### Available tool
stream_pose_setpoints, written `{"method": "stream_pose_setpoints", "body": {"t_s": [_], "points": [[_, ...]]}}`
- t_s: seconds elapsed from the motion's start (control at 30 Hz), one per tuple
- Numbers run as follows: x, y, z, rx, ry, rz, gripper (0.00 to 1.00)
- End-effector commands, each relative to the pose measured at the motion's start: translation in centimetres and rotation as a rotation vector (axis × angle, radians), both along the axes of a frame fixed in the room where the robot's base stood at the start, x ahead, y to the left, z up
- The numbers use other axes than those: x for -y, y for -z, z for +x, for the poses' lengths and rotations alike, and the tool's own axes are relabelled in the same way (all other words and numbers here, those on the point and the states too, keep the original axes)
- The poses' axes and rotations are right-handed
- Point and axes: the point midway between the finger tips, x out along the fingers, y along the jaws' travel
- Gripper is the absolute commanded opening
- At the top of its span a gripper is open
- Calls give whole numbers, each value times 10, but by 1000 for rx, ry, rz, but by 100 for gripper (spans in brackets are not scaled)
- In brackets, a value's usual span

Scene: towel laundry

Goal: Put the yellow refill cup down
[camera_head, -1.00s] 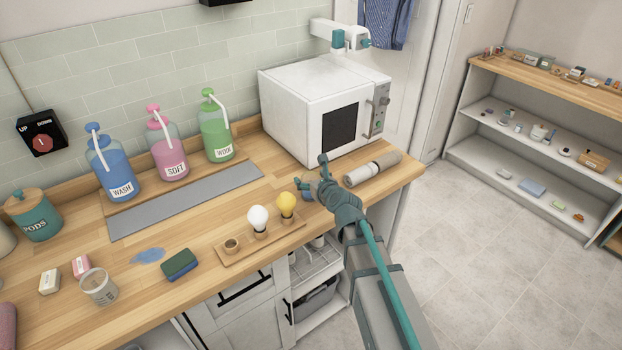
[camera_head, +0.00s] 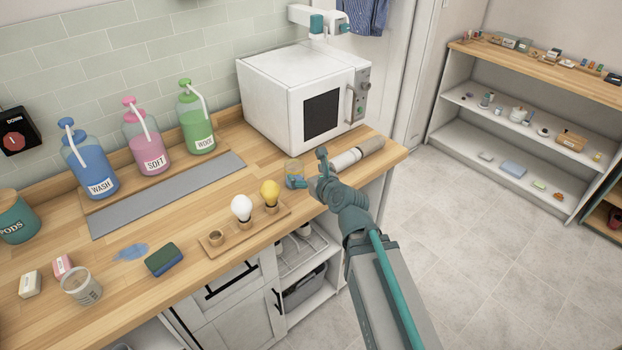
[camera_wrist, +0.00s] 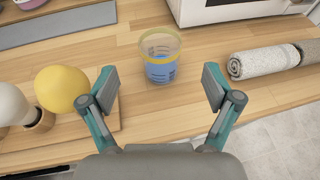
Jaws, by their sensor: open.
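The yellow refill cup is a clear cup with a yellow rim and blue contents or markings. In the wrist view the cup (camera_wrist: 160,60) stands upright on the wooden counter, just beyond and between my fingertips. It also shows in the head view as a small yellow-rimmed cup (camera_head: 294,168), partly hidden by a finger of my gripper. My gripper (camera_wrist: 160,88) is open, with a finger on each side and bare counter between them. Neither finger appears to touch the cup. In the head view my gripper (camera_head: 309,171) is low over the counter in front of the microwave.
A wooden holder (camera_head: 222,249) with a white and a yellow bulb stands left of the cup. Rolled towels (camera_head: 358,154) lie to the right. The microwave (camera_head: 290,85) is behind. A grey mat (camera_head: 165,197) and pump bottles lie further left. The counter's front edge is close.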

Motion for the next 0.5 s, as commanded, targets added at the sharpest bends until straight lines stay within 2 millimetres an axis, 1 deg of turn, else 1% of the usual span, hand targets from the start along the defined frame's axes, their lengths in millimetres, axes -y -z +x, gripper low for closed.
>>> {"method": "stream_pose_setpoints", "body": {"t_s": [0.03,0.5], "points": [[-1,7,2,3,-4,1,89],[-3,1,2,10,-25,6,89]]}}
